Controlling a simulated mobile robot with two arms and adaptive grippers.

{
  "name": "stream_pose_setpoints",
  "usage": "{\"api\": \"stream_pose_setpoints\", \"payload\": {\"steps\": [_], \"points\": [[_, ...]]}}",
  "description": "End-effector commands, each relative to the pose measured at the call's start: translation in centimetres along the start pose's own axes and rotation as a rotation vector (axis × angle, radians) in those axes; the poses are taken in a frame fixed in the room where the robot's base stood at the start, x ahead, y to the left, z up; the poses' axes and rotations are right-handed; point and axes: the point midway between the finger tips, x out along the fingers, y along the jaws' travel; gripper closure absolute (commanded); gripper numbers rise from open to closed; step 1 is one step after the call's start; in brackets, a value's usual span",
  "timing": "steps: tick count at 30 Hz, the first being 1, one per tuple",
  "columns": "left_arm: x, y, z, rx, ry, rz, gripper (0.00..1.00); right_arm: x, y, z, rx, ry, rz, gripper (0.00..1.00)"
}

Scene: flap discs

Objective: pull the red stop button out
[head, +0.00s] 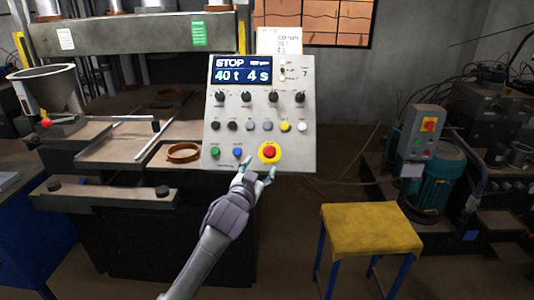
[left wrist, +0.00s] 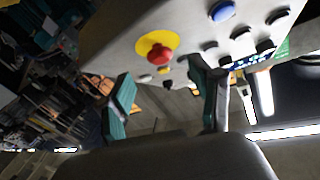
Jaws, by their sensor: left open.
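The red stop button (head: 269,152) sits on a yellow round plate at the lower right of the grey control panel (head: 225,120). In the left wrist view the red button (left wrist: 159,54) stands out from its yellow plate (left wrist: 150,42), beyond the fingers. My left gripper (head: 257,172) is open, just below and left of the button in the head view. In the left wrist view its two fingers (left wrist: 165,100) are spread apart with nothing between them, and the button appears past the gap. Whether a finger touches the panel cannot be told. My right gripper is not in view.
A green button (head: 215,152) and a blue button (head: 238,153) lie left of the red one, with rows of knobs above. The display (head: 241,70) reads STOP, 40 t, 4 s. A yellow-topped stool (head: 370,229) stands at lower right. A press bench with a brown ring (head: 183,152) is at left.

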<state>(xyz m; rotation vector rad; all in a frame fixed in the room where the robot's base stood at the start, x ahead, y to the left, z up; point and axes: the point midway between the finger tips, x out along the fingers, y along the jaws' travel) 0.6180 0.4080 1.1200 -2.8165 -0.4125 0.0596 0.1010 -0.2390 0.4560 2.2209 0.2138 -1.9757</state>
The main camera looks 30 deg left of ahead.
Motion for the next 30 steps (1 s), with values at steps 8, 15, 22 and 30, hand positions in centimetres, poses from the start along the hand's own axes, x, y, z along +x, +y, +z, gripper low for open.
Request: {"api": "stream_pose_setpoints", "payload": {"steps": [8, 15, 22, 30], "points": [[5.4, 0.0, -0.1, -0.001, -0.001, 0.001, 0.36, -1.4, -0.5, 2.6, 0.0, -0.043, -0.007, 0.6], [7.3, 0.0, 0.0, -0.001, 0.0, 0.001, 0.36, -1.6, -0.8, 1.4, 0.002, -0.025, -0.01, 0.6], [7.5, 0.1, 0.1, 0.0, 0.0, 0.001, 0.36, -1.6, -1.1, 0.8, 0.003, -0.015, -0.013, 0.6], [7.4, 0.1, 0.1, 0.0, 0.0, 0.001, 0.69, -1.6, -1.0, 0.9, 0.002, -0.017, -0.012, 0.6]]}}
